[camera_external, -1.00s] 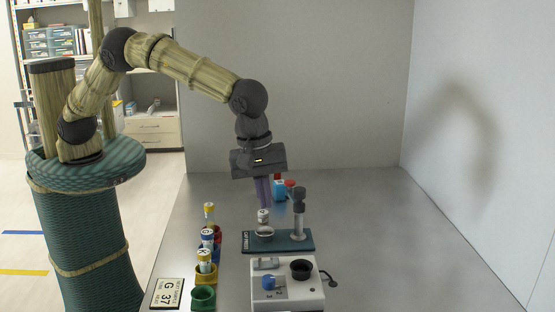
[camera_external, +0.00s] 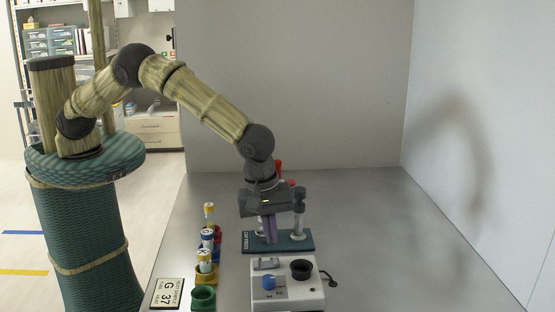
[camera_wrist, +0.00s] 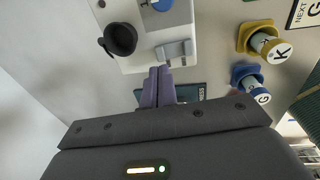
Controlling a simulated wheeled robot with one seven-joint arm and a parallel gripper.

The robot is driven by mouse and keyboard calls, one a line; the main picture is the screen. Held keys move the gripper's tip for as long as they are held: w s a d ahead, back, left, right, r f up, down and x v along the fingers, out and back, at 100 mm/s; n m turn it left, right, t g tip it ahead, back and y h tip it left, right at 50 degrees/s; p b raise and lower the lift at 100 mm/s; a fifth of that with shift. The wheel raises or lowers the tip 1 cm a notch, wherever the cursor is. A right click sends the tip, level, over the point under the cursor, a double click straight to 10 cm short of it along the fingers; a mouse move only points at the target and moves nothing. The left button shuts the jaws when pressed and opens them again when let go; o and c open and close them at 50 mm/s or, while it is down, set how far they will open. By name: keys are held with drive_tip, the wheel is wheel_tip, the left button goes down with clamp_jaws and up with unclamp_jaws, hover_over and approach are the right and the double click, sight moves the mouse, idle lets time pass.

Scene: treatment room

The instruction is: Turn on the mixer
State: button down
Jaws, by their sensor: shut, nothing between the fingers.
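The mixer (camera_external: 307,293) is a white box with a blue knob (camera_external: 268,282), a black cup (camera_external: 301,269) and a grey switch-like part (camera_external: 266,263) at its far edge. In the wrist view the white mixer body (camera_wrist: 140,50) fills the top middle, with the grey part (camera_wrist: 175,52) and the black cup (camera_wrist: 121,39). My gripper (camera_external: 270,241) is shut and empty, pointing down just behind the mixer's far edge, over the cap press. In the wrist view my fingertips (camera_wrist: 160,69) appear beside the grey part; I cannot tell whether they touch.
The teal cap press (camera_external: 300,246) stands right behind the mixer, partly hidden by my gripper. Left of the mixer is a row of capped tubes in coloured holders, with an empty green holder (camera_external: 203,297) nearest. A sign (camera_external: 167,293) lies at left. The right side of the bench is clear.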

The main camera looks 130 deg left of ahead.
sight(276, 260)
drive_tip(key=f, duration=0.3)
drive_tip(key=f+p, duration=0.1)
drive_tip(key=f, duration=0.1)
drive_tip(key=shift+w+a, duration=0.25)
drive_tip(key=shift+f, duration=0.1)
drive_tip(key=shift+w+a+f+b, duration=0.1)
drive_tip(key=shift+a+f+b, duration=0.05)
drive_tip(key=shift+f+b, duration=0.25)
drive_tip(key=shift+r, duration=0.2)
drive_tip(key=shift+s+d+r+p, duration=0.3)
drive_tip(key=shift+s+d+p, duration=0.05)
drive_tip(key=shift+s+d, duration=0.25)
drive_tip(key=shift+w, duration=0.1)
